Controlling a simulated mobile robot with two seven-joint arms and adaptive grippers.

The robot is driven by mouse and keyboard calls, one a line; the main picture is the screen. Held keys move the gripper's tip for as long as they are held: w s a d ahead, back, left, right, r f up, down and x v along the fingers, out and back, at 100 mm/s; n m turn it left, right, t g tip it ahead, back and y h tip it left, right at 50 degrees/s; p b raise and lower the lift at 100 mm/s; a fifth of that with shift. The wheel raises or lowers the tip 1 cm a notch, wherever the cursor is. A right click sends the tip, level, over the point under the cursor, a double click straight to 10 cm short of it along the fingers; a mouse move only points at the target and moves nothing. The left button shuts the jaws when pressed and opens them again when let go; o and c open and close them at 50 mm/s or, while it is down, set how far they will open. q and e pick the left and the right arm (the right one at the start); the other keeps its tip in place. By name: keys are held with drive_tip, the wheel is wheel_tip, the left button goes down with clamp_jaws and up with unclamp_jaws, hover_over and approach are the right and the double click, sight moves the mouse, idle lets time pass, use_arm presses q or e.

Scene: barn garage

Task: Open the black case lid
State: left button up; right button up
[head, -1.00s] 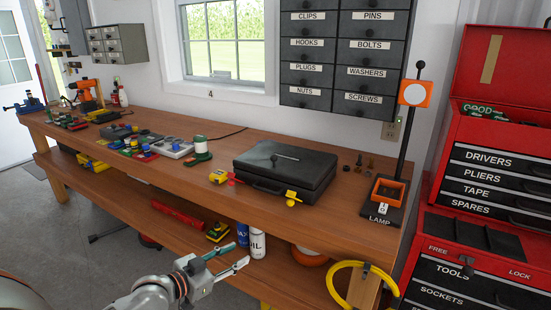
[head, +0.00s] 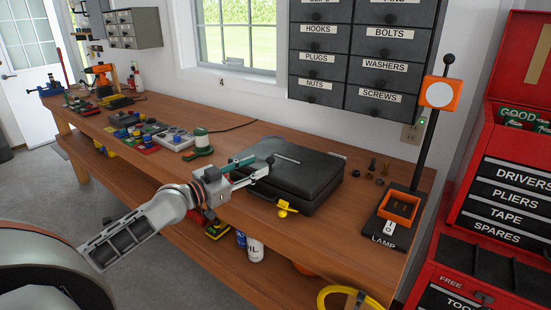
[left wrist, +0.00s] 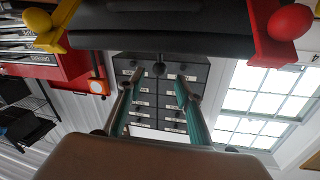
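The black case (head: 310,185) lies on the wooden bench with its lid down. A yellow latch (head: 287,208) sticks out at its front right. In the left wrist view, the case (left wrist: 165,28) spans the top, with the yellow latch (left wrist: 55,25) at left and a red latch (left wrist: 275,35) at right. The red latch is hidden behind my gripper in the head view. My left gripper (head: 252,168) is at the case's front left, fingers apart and empty. Its two teal fingers (left wrist: 158,100) also show in the left wrist view. I cannot tell whether it touches the case. My right gripper is out of view.
A lamp stand with an orange tray (head: 398,207) is right of the case. Small hardware (head: 377,172) lies between them. A green-and-white spool (head: 201,143) stands left of the case. Label drawers (head: 357,60) hang behind. A red tool chest (head: 505,190) stands at right.

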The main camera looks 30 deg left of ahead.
sight(271, 160)
use_arm(q)
drive_tip(key=shift+p+x, duration=0.35)
drive_tip(key=shift+x, duration=3.1)
drive_tip(key=shift+f, duration=0.1)
clamp_jaws()
